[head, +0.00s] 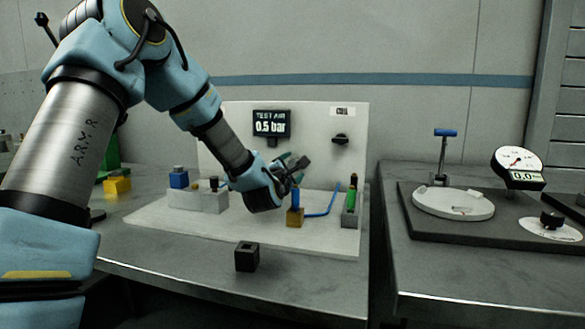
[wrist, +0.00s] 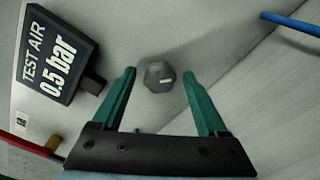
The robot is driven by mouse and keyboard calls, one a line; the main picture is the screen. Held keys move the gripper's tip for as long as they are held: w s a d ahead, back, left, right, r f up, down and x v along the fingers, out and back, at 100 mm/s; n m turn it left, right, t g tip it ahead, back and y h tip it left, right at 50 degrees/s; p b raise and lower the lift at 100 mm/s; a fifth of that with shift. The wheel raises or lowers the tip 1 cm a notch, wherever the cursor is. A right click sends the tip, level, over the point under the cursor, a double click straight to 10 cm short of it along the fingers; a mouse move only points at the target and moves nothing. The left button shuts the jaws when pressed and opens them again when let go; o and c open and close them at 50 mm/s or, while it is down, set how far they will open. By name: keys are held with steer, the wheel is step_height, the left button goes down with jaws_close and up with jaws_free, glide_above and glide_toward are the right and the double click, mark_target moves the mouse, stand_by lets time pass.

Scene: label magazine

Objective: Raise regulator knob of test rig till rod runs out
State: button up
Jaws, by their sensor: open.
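The regulator knob (head: 341,140) is dark and sits on the white upright panel of the test rig (head: 225,140), right of the display. In the wrist view a dark six-sided knob (wrist: 159,76) with a small pale mark shows between and beyond my fingertips, touching neither. My gripper (head: 298,165) is open and empty, in front of the panel, left of and below the knob; its green fingers also show in the wrist view (wrist: 160,73). The display (head: 271,124) reads TEST AIR 0.5 bar. A green upright cylinder (head: 352,194) stands at the rig's right; I cannot make out its rod clearly.
A yellow block (head: 295,217) with a blue top and a blue tube (head: 322,211) lie below my gripper. A black square block (head: 247,257) stands at the front. A second bench right holds a white disc (head: 453,205) and a gauge (head: 518,165) reading 0.0.

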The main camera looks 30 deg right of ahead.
jaws_close()
steer(key=shift+f+m+b, duration=0.15)
steer(key=shift+m+b, duration=0.4)
steer(key=shift+m, duration=0.05)
steer(key=shift+m+b, duration=0.6)
steer(key=shift+m, duration=0.5)
jaws_free()
steer(key=b+v, duration=0.1)
steer(key=v, duration=1)
stand_by(0.8)
